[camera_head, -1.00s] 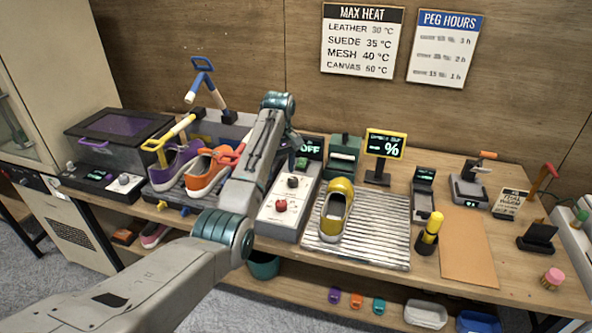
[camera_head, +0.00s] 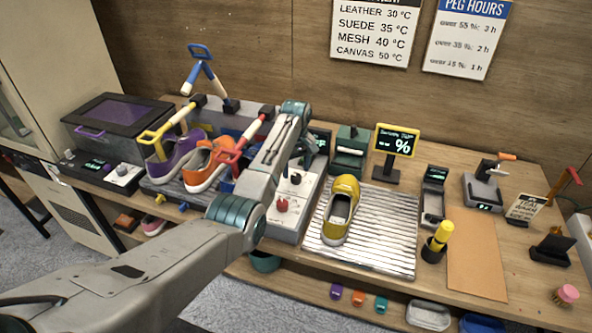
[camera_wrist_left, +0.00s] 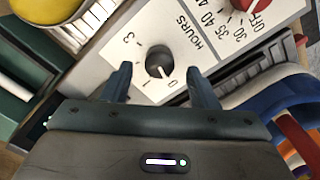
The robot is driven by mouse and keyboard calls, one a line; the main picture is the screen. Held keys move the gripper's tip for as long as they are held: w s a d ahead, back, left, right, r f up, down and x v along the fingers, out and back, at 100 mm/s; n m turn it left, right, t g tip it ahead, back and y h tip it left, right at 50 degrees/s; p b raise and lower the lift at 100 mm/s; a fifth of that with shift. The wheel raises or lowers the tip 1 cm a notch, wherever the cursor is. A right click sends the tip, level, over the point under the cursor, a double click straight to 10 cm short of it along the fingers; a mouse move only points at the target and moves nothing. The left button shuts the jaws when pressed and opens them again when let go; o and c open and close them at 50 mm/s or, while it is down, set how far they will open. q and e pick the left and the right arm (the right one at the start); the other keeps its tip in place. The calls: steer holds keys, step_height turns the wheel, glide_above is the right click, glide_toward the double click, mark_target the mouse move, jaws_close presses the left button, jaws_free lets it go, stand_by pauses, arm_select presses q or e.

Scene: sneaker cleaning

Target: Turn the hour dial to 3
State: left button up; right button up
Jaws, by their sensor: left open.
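The hour dial (camera_wrist_left: 159,62) is a dark round knob on a white panel marked HOURS, with 0, 1 and 3 around it. Its pale mark seems to face the 0 side. My left gripper (camera_wrist_left: 161,78) is open, with one finger on each side of the dial in the picture; I cannot tell whether they touch it. In the head view the dial (camera_head: 295,178) shows on the control box (camera_head: 287,230), above a red knob (camera_head: 282,205). My left forearm hides part of the box there. My right gripper is not in view.
A yellow shoe (camera_head: 341,208) stands on a ribbed metal rack (camera_head: 390,225) right of the box. Purple and orange shoes (camera_head: 202,165) with brushes stand on the left. A PEG HOURS sign (camera_head: 468,38) and a percent display (camera_head: 396,141) are behind.

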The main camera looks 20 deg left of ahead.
mark_target(296, 179)
arm_select(q)
step_height(296, 179, down, 2)
steer(key=shift+w+f, duration=0.1)
steer(key=shift+f, duration=0.2)
steer(key=shift+c, duration=1.1)
steer(key=c, duration=0.8)
steer(key=shift+o, duration=0.2)
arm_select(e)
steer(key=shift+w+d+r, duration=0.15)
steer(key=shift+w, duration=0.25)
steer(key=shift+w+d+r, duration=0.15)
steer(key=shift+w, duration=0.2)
